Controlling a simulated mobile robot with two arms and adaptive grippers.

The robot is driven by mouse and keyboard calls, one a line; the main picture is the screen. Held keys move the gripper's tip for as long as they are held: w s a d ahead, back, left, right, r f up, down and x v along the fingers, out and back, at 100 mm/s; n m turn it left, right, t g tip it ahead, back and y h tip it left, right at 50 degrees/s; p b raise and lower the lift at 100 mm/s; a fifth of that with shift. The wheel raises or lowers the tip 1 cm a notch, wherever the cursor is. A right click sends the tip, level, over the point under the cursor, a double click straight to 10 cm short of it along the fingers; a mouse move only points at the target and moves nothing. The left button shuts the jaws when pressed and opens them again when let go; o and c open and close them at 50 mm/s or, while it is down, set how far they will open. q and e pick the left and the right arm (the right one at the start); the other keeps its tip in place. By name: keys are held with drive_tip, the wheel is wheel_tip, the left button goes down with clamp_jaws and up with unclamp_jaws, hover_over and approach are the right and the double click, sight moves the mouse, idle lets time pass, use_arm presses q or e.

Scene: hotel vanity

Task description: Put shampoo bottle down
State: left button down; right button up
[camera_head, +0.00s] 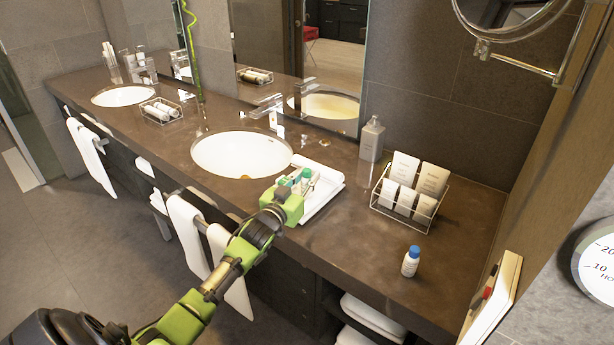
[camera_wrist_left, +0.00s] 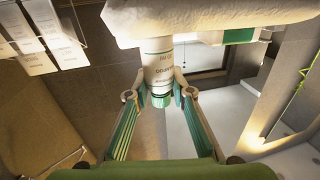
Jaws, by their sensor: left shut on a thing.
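Whether the bottle's base touches the tray is hard to tell. In the head view the gripper partly hides it. My right gripper is not in view.
Another green and white item (camera_wrist_left: 240,36) lies by the tray. A small white bottle with a blue cap (camera_head: 410,263) stands on the right of the counter (camera_head: 350,255). A wire rack (camera_head: 403,213) of white packets and a grey dispenser (camera_head: 371,139) stand behind. The right sink (camera_head: 240,155) is at left.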

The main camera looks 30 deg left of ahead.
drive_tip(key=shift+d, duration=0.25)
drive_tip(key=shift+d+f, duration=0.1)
use_arm(q)
drive_tip(key=shift+f, duration=0.2)
drive_tip(key=c, duration=1.8)
unclamp_jaws()
drive_tip(key=shift+s+r, duration=0.1)
drive_tip(key=shift+r, duration=0.1)
drive_tip(key=s, duration=0.4)
drive_tip(key=s+d+b, duration=0.1)
drive_tip(key=s, duration=0.6)
drive_tip(key=shift+s+d+b, duration=0.2)
drive_tip(key=shift+s+b, duration=0.1)
drive_tip(key=shift+s, duration=0.1)
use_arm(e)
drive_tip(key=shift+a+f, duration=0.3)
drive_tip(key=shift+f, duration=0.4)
